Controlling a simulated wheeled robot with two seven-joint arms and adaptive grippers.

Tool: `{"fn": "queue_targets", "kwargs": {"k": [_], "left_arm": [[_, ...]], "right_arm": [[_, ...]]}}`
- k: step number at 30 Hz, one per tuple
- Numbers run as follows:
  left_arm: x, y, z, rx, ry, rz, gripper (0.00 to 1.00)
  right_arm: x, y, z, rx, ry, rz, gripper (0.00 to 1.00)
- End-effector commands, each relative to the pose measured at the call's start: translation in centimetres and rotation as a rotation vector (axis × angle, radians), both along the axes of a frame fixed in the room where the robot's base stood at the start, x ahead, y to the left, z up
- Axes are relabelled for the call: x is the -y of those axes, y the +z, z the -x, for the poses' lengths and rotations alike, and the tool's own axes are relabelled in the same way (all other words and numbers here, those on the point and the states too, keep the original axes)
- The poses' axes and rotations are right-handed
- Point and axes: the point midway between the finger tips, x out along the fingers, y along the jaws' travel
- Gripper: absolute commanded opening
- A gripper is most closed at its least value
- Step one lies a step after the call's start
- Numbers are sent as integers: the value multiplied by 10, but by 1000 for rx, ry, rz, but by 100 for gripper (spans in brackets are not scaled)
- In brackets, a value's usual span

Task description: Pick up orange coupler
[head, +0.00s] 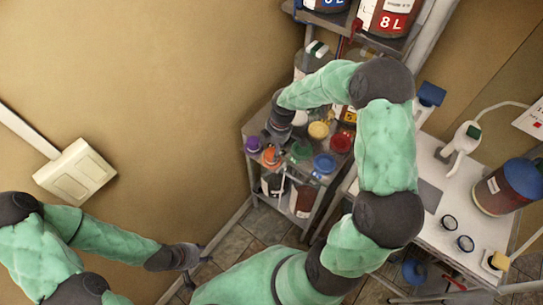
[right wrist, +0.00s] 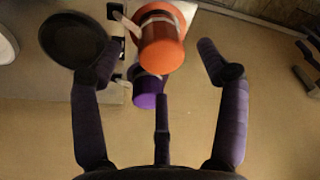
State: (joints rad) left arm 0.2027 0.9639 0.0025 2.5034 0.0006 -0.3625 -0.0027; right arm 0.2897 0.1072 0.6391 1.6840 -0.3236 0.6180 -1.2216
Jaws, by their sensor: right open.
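The orange coupler (head: 270,157) sits at the front left of the small shelf's top, next to the purple coupler (head: 252,144). In the right wrist view the orange coupler (right wrist: 162,42) lies ahead, between the spread fingertips, with the purple coupler (right wrist: 148,99) below it in the picture. My right gripper (right wrist: 163,66) is open and empty, and I see no finger touching the orange coupler. In the head view my right gripper (head: 275,136) is a dark shape close above the couplers, partly hidden by its wrist. My left gripper (head: 198,264) hangs low at the left, away from the shelf; its finger opening is unclear.
Green (head: 300,150), blue (head: 324,163), red (head: 341,141) and yellow (head: 318,130) pieces stand close by on the shelf. A white table (head: 432,172) with a blue-lidded bucket (head: 508,188) is at the right. The wall (head: 150,70) borders the shelf's left.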

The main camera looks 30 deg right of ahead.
Motion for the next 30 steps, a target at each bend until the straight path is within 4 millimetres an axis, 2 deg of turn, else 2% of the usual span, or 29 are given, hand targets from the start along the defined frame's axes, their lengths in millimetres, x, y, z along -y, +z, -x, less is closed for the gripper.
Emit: {"fn": "queue_targets", "kwargs": {"k": [3, 7, 15, 22, 30], "left_arm": [[0, -1, 0, 0, 0, 0, 40], [0, -3, 0, 0, 0, 0, 40], [0, -3, 0, 0, 0, 0, 40], [0, -3, 0, 0, 0, 0, 40], [0, -3, 0, 0, 0, 0, 40]], "right_arm": [[-4, -19, 1, -4, 2, -2, 75], [-6, -35, 0, -3, 1, -1, 75], [-6, -39, -1, -1, 0, 0, 75], [-6, -39, -1, -2, 0, -1, 11], [-6, -38, -1, -2, 0, -1, 10]]}}
